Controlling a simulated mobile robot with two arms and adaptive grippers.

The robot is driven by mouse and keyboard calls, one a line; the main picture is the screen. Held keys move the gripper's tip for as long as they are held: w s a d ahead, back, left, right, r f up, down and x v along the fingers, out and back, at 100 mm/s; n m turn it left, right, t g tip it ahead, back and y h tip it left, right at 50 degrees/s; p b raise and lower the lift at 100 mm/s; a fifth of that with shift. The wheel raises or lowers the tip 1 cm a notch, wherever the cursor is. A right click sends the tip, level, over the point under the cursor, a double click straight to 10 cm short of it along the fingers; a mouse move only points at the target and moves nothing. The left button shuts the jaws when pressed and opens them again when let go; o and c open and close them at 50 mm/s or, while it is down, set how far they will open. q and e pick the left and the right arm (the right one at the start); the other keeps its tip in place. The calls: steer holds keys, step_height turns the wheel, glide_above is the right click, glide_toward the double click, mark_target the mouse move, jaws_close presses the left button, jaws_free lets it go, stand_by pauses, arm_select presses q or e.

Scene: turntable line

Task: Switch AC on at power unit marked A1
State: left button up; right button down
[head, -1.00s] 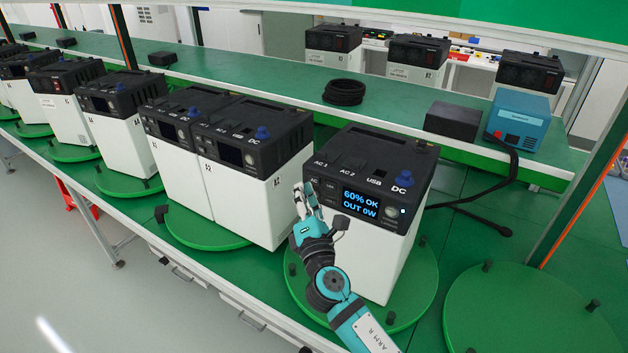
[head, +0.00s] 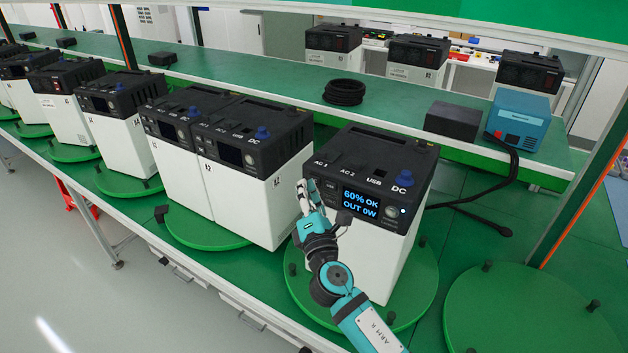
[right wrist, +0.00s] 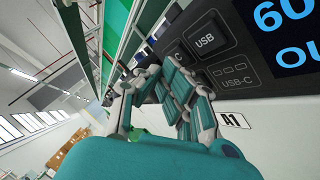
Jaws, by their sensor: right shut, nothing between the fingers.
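The power unit (head: 365,262) at the front right is a white box with a black top and front panel. Its lit display (head: 361,204) reads 60% OK, OUT 0W. The wrist view shows an A1 label (right wrist: 234,121) on its white front, below the USB button (right wrist: 206,41). AC 1, AC 2, USB and DC are printed along its top edge. My right gripper (head: 304,190) is shut and empty, fingertips at the left end of the panel below AC 1. The fingers partly hide the AC button area; contact cannot be told. My left gripper is not in view.
The unit stands on a round green turntable (head: 425,285) with black pegs. Another unit, marked A2 (head: 262,205), stands close on the left. An empty turntable (head: 530,315) is at right. Black cables (head: 490,185) run behind to a blue box (head: 518,121).

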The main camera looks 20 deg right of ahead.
steer(key=shift+w+d, duration=0.1)
steer(key=shift+d, duration=0.05)
stand_by(0.3)
steer(key=shift+s+a, duration=0.55)
steer(key=shift+a, duration=0.05)
steer(key=shift+a, duration=0.1)
steer(key=s+a, duration=0.1)
steer(key=a, duration=0.1)
steer(key=s+a, duration=0.1)
steer(key=s, duration=0.1)
steer(key=shift+a+b, duration=0.3)
steer(key=shift+a, duration=0.1)
stand_by(0.5)
